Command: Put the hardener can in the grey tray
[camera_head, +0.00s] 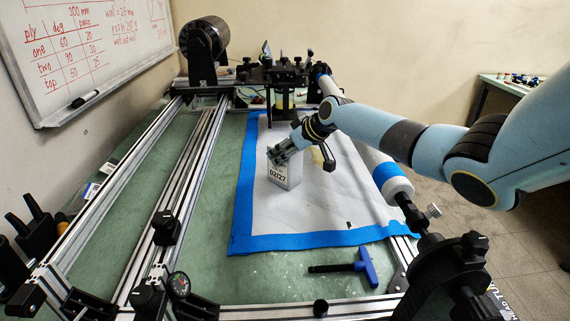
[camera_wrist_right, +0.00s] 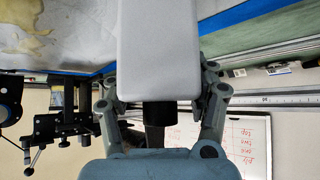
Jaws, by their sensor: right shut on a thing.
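A pale rectangular can (camera_head: 286,178) with a dark "02/27" marking stands out over the white sheet inside the blue tape in the head view. I take it as the hardener can. My right gripper (camera_head: 283,153) is shut on its upper end. In the right wrist view the can (camera_wrist_right: 158,50) is a plain pale block with a dark cap (camera_wrist_right: 159,113), and the fingers of my right gripper (camera_wrist_right: 160,95) lie on both sides of it. I cannot tell whether its bottom touches the sheet. I cannot make out a grey tray. My left gripper is not in view.
A blue T-handle tool (camera_head: 364,267) lies on the green table at the front. Metal rails (camera_head: 185,185) run along the left. A dark clamp fixture (camera_head: 283,75) stands behind the sheet. A yellowish stain (camera_wrist_right: 25,33) marks the sheet. The sheet's front area is mostly clear.

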